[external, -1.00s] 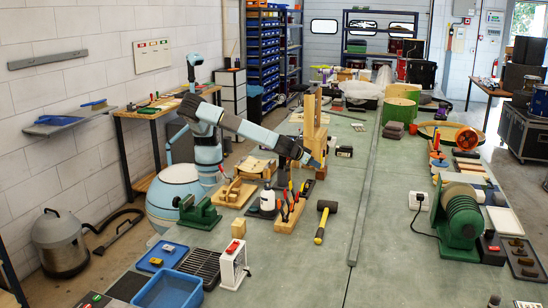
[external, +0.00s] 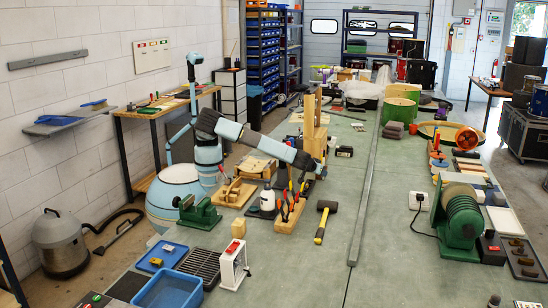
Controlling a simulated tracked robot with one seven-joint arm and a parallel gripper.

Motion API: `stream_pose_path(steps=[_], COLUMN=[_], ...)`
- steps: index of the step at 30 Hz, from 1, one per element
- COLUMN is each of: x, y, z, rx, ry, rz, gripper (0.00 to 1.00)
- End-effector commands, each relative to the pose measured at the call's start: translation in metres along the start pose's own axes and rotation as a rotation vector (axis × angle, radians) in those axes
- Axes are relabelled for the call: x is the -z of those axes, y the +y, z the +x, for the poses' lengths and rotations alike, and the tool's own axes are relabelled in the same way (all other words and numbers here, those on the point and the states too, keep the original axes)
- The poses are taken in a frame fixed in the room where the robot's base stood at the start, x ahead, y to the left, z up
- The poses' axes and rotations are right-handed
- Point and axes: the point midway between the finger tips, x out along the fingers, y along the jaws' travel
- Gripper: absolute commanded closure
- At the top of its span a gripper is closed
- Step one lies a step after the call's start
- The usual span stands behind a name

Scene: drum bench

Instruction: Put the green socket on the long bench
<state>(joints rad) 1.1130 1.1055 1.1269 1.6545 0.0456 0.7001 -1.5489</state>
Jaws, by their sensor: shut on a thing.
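The long bench (external: 295,268) has a grey-green top and runs from the foreground far back through the external view. My gripper (external: 319,173) is low over its left part, beside the upright wooden block (external: 309,123) and behind the tool block (external: 288,217). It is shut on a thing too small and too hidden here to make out. I cannot pick out the green socket anywhere in view, nor tell whether the held thing touches the bench.
A mallet (external: 324,222) lies in front of my gripper. A green vise (external: 200,212), a wooden plane (external: 234,192) and a blue bin (external: 168,290) stand at the left. A long grey bar (external: 364,205) lies along the bench. Bare top shows around the mallet and bar.

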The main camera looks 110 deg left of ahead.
Motion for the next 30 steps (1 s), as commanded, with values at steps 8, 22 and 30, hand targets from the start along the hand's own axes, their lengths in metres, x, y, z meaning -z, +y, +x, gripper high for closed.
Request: stream_pose_path(steps=[8, 22, 30], x=[-0.026, -0.03, -0.03], y=[0.0, 0.0, 0.0], z=[0.018, 0.021, 0.02], rx=[0.0, -0.001, -0.001], ry=[-0.001, -0.001, -0.001], rz=[0.002, 0.0, 0.001], gripper=[1.0, 0.73, 0.57])
